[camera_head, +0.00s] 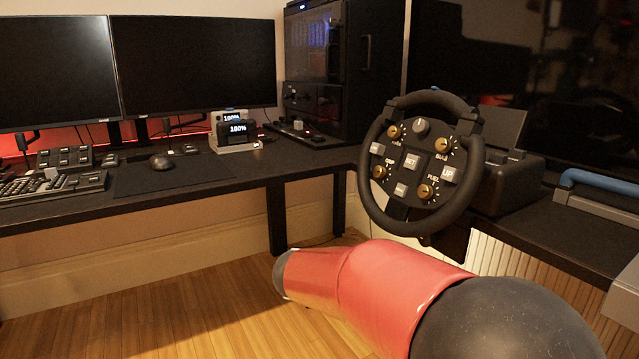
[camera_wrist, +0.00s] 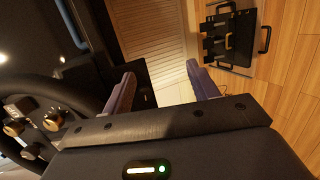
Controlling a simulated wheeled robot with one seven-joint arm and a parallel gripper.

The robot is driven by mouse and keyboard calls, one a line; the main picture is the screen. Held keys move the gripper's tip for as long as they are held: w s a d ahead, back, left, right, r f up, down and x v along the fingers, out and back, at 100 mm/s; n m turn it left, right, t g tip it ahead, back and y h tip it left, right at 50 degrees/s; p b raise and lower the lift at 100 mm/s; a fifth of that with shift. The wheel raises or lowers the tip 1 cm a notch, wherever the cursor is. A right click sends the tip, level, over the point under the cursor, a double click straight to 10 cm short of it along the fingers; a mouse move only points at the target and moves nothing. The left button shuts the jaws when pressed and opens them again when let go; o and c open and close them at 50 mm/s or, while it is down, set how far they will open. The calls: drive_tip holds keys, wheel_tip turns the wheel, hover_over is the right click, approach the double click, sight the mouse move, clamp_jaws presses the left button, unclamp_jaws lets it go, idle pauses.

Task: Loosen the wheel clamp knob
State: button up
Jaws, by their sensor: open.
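The racing wheel (camera_head: 462,195) stands at the edge of the right-hand desk, with its wheel base (camera_head: 505,180) behind it. I cannot make out the clamp knob for certain; a small dark shape (camera_head: 425,240) shows just under the wheel's lower rim. In the wrist view the wheel (camera_wrist: 75,95) is at the left, with its small knobs and buttons. My gripper (camera_wrist: 161,78) is open, with nothing between its two fingers, and is to the right of the wheel in that view. In the head view it is out of sight, with my red arm in front.
A slatted panel (camera_head: 520,265) stands under the right desk (camera_head: 545,235). The left desk (camera_head: 230,178) carries monitors, keyboard and mouse. A blue-handled case (camera_head: 600,195) sits at the right. Floor between is clear.

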drive_tip(key=s+d+m+g+y+p, duration=0.25)
drive_tip(key=s+d+y, duration=0.3)
drive_tip(key=s, duration=0.65)
drive_tip(key=s+a+r+m+t+y+p, duration=0.1)
drive_tip(key=s+a+m+t+y+p, duration=0.1)
drive_tip(key=s+y, duration=0.5)
drive_tip(key=s+a+t, duration=0.1)
drive_tip(key=s+a, duration=0.1)
drive_tip(key=s, duration=0.1)
drive_tip(key=shift+a+r, duration=0.15)
drive_tip(key=shift+r, duration=0.2)
